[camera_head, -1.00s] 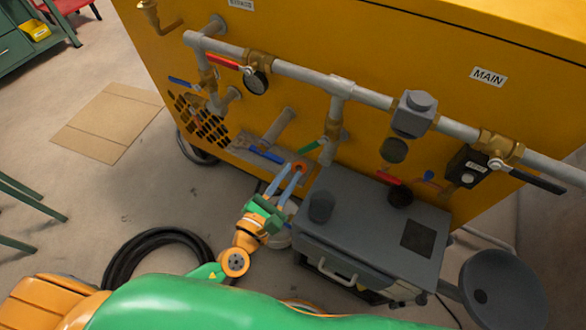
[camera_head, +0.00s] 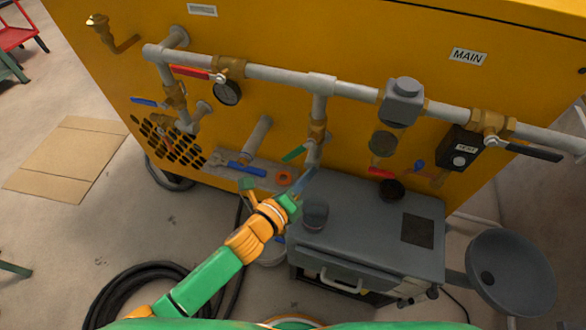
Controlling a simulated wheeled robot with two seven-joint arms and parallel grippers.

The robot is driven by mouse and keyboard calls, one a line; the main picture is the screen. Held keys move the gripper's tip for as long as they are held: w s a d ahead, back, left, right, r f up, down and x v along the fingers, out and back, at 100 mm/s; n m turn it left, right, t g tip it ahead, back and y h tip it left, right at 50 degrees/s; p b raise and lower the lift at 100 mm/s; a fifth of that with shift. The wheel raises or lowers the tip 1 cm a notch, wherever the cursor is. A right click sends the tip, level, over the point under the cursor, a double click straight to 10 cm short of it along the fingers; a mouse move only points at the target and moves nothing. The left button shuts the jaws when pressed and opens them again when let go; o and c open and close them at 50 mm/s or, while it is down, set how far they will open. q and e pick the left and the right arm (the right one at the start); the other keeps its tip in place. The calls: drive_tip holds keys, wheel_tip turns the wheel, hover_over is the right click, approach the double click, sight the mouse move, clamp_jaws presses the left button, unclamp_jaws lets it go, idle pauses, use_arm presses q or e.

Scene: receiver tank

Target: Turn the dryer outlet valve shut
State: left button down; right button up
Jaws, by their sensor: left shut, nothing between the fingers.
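Several lever valves sit on the grey pipes of the yellow cabinet; I cannot read which one is the dryer outlet valve. A green lever (camera_head: 294,153) is on the brass valve of the middle vertical pipe. A red lever (camera_head: 190,72) is at the upper left, and a black lever (camera_head: 533,152) is at the right, on the main pipe. My left gripper (camera_head: 308,179) is shut and empty, just below the green lever and the vertical pipe; contact is unclear. My right gripper is not in view.
A grey box unit (camera_head: 370,235) stands right of my left gripper, with a round grey dish (camera_head: 510,270) beside it. A black hose (camera_head: 140,300) lies coiled on the floor. Flat cardboard (camera_head: 68,160) lies at the left. A pressure gauge (camera_head: 228,93) hangs below the main pipe.

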sight(298, 152)
use_arm(q)
drive_tip(key=shift+w+a+r+p, duration=0.15)
drive_tip(key=shift+a+r+p, duration=0.1)
drive_tip(key=shift+a+r, duration=0.3)
drive_tip(key=shift+w+a+r+p, duration=0.2)
drive_tip(key=shift+a+r, duration=0.2)
drive_tip(key=shift+a, duration=0.25)
drive_tip(key=shift+a+r, duration=0.15)
drive_tip(key=shift+a, duration=0.25)
drive_tip(key=shift+r, duration=0.1)
drive_tip(key=shift+w+a+r+m+p, duration=0.1)
drive_tip(key=shift+a+m+p, duration=0.1)
drive_tip(key=shift+m+p, duration=0.3)
drive_tip(key=shift+a+p, duration=0.1)
drive_tip(key=shift+p, duration=0.2)
